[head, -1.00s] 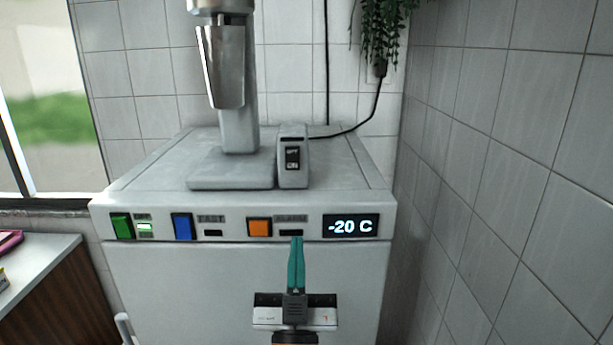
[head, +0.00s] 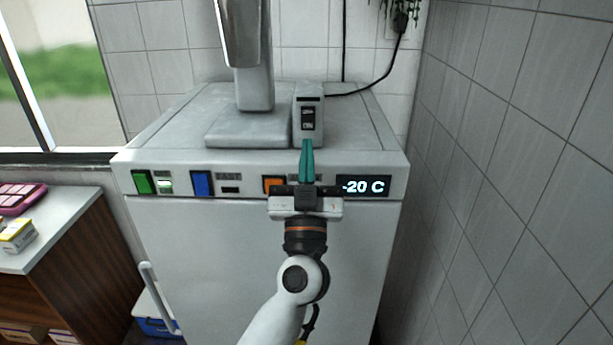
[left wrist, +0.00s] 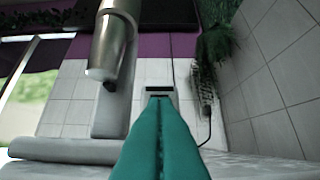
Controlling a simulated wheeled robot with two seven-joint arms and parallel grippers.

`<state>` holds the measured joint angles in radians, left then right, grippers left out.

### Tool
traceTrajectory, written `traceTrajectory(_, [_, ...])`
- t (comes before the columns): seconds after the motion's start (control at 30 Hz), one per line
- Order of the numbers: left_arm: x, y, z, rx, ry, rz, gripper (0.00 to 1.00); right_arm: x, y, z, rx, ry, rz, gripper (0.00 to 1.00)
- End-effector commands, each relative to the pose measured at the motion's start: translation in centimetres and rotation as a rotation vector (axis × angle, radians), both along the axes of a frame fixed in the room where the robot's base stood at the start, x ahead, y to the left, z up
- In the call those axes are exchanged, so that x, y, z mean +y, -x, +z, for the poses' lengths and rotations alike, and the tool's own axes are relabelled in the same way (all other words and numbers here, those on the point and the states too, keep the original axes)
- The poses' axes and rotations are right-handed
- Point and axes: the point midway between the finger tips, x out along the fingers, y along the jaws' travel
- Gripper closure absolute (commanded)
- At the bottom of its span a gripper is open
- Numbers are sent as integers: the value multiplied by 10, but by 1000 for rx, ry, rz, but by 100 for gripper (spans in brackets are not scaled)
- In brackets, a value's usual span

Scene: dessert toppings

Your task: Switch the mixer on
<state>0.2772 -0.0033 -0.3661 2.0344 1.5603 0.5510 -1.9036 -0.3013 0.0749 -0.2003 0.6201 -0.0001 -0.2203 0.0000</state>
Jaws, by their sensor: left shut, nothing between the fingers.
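The grey mixer (head: 255,85) stands on top of a white freezer, with a steel cup (head: 240,30) hanging from its upper part. A switch box (head: 308,135) with a black rocker switch (head: 307,118) stands at the right of the mixer's base. My left gripper (head: 307,145) is shut and empty, its teal fingers pointing at the lower front of the switch box. I cannot tell whether the tips touch it. In the left wrist view the cup (left wrist: 113,48) is at the upper left and the switch box (left wrist: 158,91) is mostly hidden behind the fingers. My right gripper is not in view.
The white freezer (head: 250,260) has green (head: 143,182), blue (head: 203,184) and orange (head: 272,184) buttons and a display (head: 362,186) reading -20 C. A tiled wall (head: 510,180) is close on the right. A counter (head: 50,235) stands at left. A black cable (head: 375,80) runs behind.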

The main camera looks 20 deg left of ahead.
Motion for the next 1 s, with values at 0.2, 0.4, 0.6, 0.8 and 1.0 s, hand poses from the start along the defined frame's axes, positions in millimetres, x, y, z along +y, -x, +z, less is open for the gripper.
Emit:
traceTrajectory(0.2, [9, -33, 3, 0, -3, 2, 100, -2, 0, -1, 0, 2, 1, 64])
traceTrajectory(0.4, [13, -45, 1, 0, -1, 0, 100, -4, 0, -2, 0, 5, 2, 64])
traceTrajectory(0.6, [13, -46, 1, 1, 0, 0, 100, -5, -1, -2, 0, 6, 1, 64])
traceTrajectory(0.8, [14, -47, -1, -6, -2, 1, 100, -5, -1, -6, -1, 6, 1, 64])
traceTrajectory(1.0, [15, -53, -2, -67, -19, 1, 100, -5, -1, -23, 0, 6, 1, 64])
